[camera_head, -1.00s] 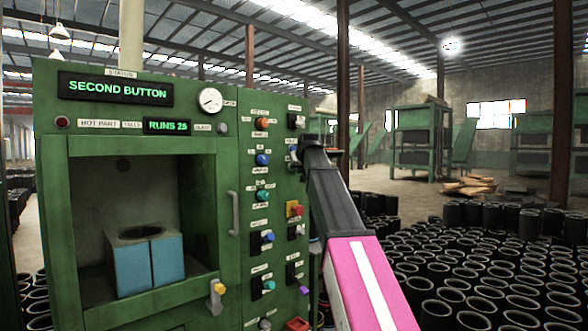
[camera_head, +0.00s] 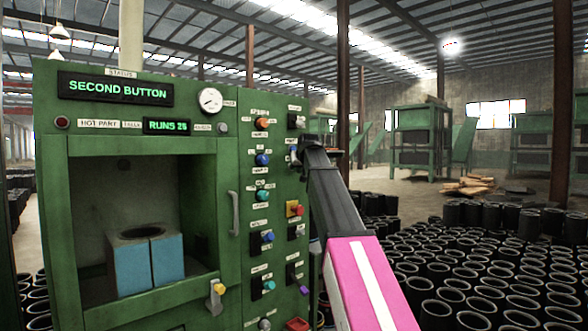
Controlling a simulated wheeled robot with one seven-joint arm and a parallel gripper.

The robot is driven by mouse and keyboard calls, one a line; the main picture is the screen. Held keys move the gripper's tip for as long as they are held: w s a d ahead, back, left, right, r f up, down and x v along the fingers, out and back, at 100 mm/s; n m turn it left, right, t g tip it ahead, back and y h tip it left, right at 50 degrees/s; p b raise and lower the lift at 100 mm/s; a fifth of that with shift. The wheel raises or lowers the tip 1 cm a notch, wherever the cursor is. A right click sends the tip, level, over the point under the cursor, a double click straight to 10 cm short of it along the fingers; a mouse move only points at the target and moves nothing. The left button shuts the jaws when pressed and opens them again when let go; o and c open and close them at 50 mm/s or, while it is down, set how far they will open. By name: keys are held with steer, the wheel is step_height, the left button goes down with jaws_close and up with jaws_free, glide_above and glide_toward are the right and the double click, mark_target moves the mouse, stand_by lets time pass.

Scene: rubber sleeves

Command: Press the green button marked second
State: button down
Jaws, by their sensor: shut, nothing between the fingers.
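The green machine's control panel (camera_head: 279,225) carries several buttons and knobs with small white labels too small to read. A green-teal button (camera_head: 263,196) sits in its left column, below a blue button (camera_head: 263,160). Another green-teal button (camera_head: 269,285) sits lower down on a dark plate. I cannot tell which one is marked second. The machine's display (camera_head: 117,90) reads "SECOND BUTTON". My gripper (camera_head: 295,156) is shut and empty at the panel's upper right, above and right of the upper green button. My arm hides part of the panel's right edge.
A grey door handle (camera_head: 233,213) stands out to the left. A blue block (camera_head: 148,262) sits in the machine's opening. Black sleeves (camera_head: 480,270) crowd the floor at right.

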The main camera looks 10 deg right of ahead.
steer(key=shift+w, duration=0.1)
steer(key=shift+w+a, duration=0.25)
steer(key=shift+w+a, duration=0.2)
steer(key=shift+w, duration=0.1)
stand_by(0.9)
steer(key=shift+s, duration=0.1)
steer(key=shift+s+d, duration=0.45)
steer(key=shift+s, duration=0.1)
stand_by(0.4)
steer(key=s+d, duration=0.1)
steer(key=s, duration=0.1)
steer(key=s+d, duration=0.2)
stand_by(0.4)
stand_by(0.4)
